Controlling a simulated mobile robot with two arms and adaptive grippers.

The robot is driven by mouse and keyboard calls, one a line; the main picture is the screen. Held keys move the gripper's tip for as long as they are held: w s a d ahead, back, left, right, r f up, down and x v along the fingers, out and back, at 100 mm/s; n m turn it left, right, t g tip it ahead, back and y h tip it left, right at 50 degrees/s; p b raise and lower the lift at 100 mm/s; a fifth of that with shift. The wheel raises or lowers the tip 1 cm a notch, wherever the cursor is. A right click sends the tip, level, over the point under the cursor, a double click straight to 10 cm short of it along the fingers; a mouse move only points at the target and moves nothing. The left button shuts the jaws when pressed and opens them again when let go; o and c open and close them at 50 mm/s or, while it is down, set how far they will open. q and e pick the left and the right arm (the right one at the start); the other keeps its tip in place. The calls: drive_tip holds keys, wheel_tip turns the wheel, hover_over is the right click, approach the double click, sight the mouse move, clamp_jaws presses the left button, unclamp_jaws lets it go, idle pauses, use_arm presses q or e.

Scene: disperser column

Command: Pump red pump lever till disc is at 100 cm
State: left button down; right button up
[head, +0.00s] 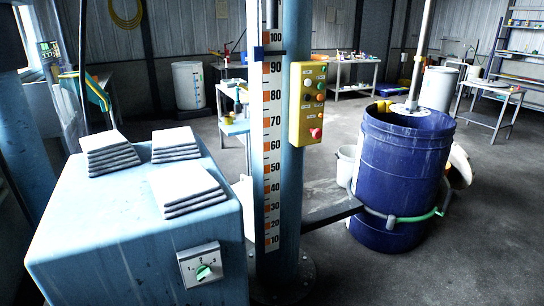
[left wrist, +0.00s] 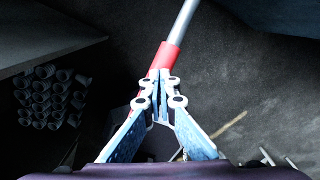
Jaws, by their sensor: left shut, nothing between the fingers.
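In the left wrist view my left gripper (left wrist: 160,88) is shut and empty. Its fingertips overlap the red grip of the pump lever (left wrist: 166,56), which runs up to a grey rod; whether they touch it I cannot tell. The lever is not seen in the head view. There the blue column carries a white scale (head: 271,145) marked 10 to 100. A blue marker (head: 258,52) sits between 90 and 100. My right gripper is not in view.
A yellow button box (head: 307,104) is mounted on the column. A blue cabinet (head: 120,235) with stacked grey slabs and a switch stands at left. An arm with a clamp ring holds the barrel. Dark tubes (left wrist: 50,95) lie left in the left wrist view.

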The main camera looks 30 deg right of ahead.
use_arm(q)
wheel_tip(320, 180, down, 10)
drive_tip(key=b, duration=0.7)
wheel_tip(320, 180, up, 18)
drive_tip(key=p, duration=1.6)
drive_tip(key=shift+f, duration=0.1)
